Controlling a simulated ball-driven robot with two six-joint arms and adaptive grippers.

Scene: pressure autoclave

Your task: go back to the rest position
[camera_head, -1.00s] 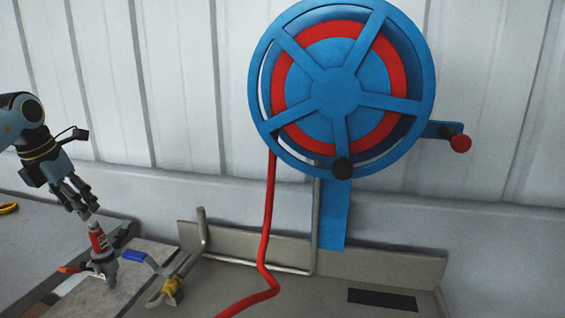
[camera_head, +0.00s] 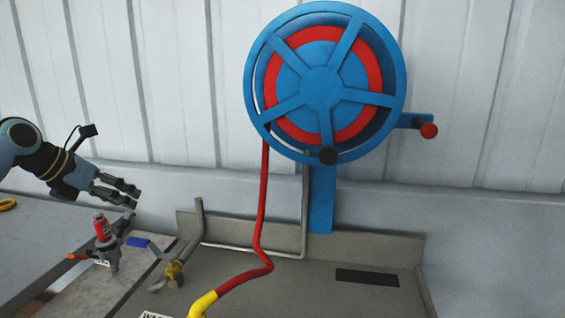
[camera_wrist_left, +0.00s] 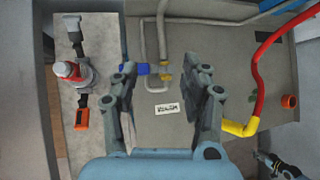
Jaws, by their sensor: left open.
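My left gripper (camera_head: 130,196) is at the left in the head view, its fingers pointing right, above and apart from the red-capped valve fitting (camera_head: 102,228). In the left wrist view my left gripper (camera_wrist_left: 168,85) is open and empty, its fingers spread over the grey worktop. The red-capped fitting (camera_wrist_left: 70,70) lies left of the fingers there. What looks like my right gripper (camera_wrist_left: 278,165) shows small at the bottom right of the left wrist view. Its jaws are too small to read, and it is out of the head view.
A blue and red hose reel (camera_head: 325,85) stands at the back. Its red hose (camera_head: 261,205) runs down to a yellow end (camera_head: 203,304) on the worktop (camera_head: 300,285). A bent grey pipe (camera_head: 199,220) and a blue-handled valve (camera_head: 138,242) stand near my left gripper.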

